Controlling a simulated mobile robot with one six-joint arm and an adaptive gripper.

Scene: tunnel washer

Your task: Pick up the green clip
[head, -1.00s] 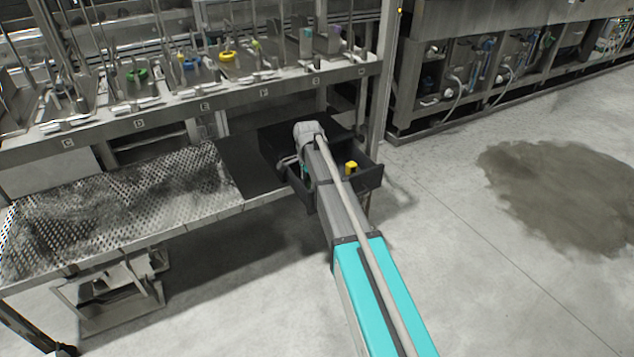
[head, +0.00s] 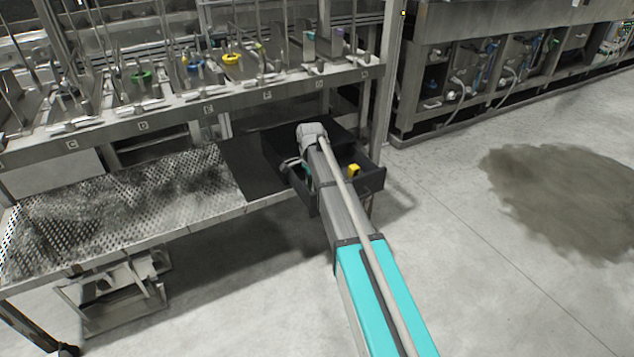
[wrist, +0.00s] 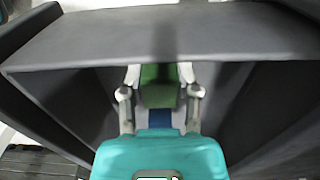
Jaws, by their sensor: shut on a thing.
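The green clip (wrist: 160,85) sits between the two fingers of my gripper (wrist: 160,80) in the wrist view. The fingers are closed against its sides. The clip is inside the dark open drawer (head: 372,172), below the edge of a dark panel that crosses the wrist view. I cannot tell whether the clip touches the drawer floor. In the head view my arm reaches down into the drawer and hides the clip and the fingertips.
A yellow object (head: 353,170) is in the drawer, right of my arm. Drawer walls stand close on both sides of my gripper. A perforated metal shelf (head: 120,205) lies to the left, and a rack shelf with lettered slots (head: 210,106) is above.

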